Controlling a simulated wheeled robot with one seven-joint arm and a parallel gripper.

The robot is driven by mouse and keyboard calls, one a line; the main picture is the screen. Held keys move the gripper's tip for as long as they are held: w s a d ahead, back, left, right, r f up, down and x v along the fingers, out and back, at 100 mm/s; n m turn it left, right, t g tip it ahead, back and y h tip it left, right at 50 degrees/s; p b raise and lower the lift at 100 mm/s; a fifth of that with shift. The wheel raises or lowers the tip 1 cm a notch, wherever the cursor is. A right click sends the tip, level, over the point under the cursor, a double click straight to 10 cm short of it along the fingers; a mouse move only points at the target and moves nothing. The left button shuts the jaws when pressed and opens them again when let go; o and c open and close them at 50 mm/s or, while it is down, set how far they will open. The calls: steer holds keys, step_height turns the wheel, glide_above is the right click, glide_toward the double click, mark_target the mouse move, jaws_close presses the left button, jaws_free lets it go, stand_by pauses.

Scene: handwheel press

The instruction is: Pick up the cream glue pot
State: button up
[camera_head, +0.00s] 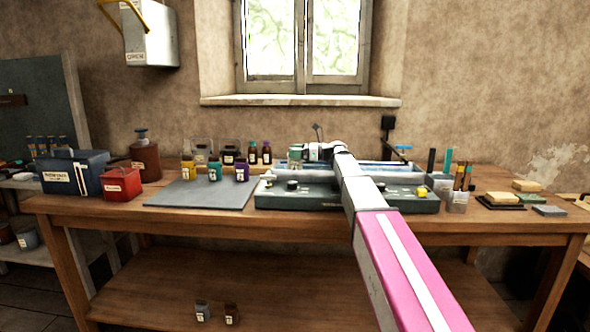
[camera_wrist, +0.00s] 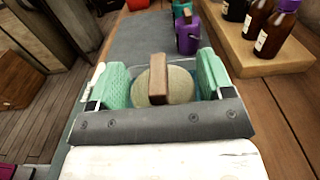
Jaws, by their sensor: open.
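A round cream pot (camera_wrist: 180,86), which I take to be the glue pot, shows in the wrist view with an upright brown wooden piece (camera_wrist: 158,75) in front of its top. My gripper (camera_wrist: 163,80) is open, with one green ribbed finger on each side of the cream pot. I cannot tell whether either finger touches it. The lower part of the pot is hidden by my gripper's dark palm. In the head view my gripper (camera_head: 295,155) is above the back left end of the green tray bench, and I cannot make out the cream pot there.
A purple pot (camera_wrist: 188,40) stands just beyond, with brown bottles (camera_wrist: 274,30) on a wooden stand to the right. A grey mat (camera_head: 200,193) lies left of the green tray unit (camera_head: 320,200). A red box (camera_head: 121,184) and blue box (camera_head: 74,174) stand far left.

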steer(key=shift+c, duration=0.3)
steer(key=c, duration=1.2)
